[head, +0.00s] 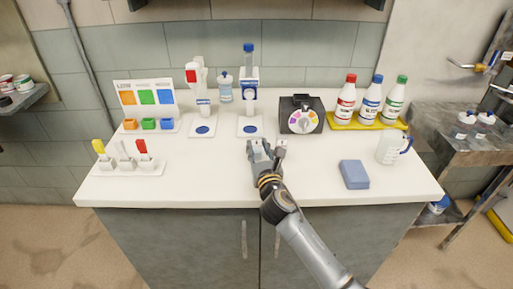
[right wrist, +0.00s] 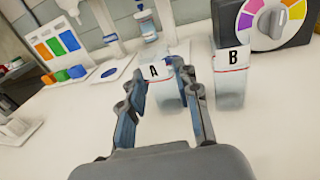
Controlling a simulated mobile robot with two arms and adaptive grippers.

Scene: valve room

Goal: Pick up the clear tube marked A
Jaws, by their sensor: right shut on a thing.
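The clear tube marked A (right wrist: 164,92) stands on the white counter in the right wrist view, with a white label bearing a black A and a red line. My right gripper (right wrist: 160,68) has its fingers on either side of this tube, shut on it at label height. In the head view my right gripper (head: 263,148) is near the middle of the counter and mostly hides tube A. A clear tube marked B (right wrist: 231,75) stands just to the right, apart from the fingers. My left gripper is not in view.
A black dial device (head: 301,114) stands behind the tubes. Bottles with coloured caps on a yellow tray (head: 350,122), a blue block (head: 354,174) and a clear jug (head: 391,147) are at the right. Dispensers and coloured bins stand at the back left.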

